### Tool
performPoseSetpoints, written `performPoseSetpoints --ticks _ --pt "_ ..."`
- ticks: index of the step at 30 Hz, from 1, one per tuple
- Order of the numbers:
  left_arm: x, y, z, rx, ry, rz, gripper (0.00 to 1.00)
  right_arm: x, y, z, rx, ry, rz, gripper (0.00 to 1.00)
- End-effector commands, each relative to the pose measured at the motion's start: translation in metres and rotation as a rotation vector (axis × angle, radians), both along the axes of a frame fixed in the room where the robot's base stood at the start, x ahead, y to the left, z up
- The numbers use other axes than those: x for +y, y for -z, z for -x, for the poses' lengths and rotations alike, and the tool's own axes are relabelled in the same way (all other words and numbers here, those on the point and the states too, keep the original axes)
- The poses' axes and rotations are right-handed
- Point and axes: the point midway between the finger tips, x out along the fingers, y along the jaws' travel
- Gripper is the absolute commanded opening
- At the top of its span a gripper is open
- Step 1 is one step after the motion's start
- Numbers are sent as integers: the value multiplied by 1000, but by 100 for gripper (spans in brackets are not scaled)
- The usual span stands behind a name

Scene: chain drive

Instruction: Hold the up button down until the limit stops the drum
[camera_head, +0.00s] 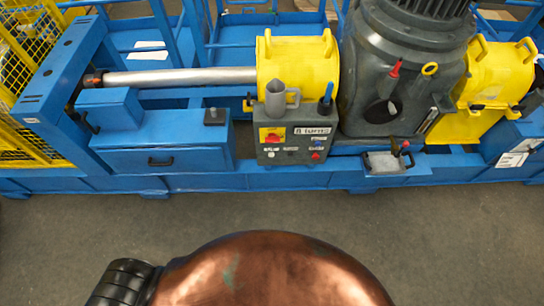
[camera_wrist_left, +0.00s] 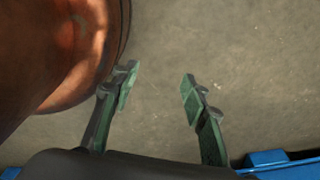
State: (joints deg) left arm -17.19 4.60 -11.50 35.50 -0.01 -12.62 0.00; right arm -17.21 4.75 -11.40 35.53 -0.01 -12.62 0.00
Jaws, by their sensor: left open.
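The grey control box (camera_head: 296,145) stands at the front of the blue machine in the head view. Its face has a red switch on a yellow plate (camera_head: 272,135), small buttons with labels, and a red button (camera_head: 315,156) low on the right. The labels are too small for me to tell which button is up. The drum is not clearly identifiable. My left gripper (camera_wrist_left: 160,82) is open and empty in the left wrist view, above bare floor and away from the box. It does not show in the head view. My right gripper is in neither view.
A grey cup-like holder (camera_head: 276,100) and a blue-handled item (camera_head: 326,98) rise from the box top. Yellow guards (camera_head: 297,62) and a large dark grey motor housing (camera_head: 405,70) stand behind. The concrete floor (camera_head: 440,230) in front is clear.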

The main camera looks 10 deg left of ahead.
Motion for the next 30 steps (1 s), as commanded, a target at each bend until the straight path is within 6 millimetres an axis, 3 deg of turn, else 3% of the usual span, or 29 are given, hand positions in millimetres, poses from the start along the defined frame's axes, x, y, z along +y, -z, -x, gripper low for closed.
performPoseSetpoints --ticks 8,25,30 --pt "0 0 0 0 0 0 40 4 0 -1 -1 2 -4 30" --pt "0 0 0 -1 -1 0 1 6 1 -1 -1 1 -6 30" --pt "0 0 0 -1 -1 0 0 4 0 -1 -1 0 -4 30"
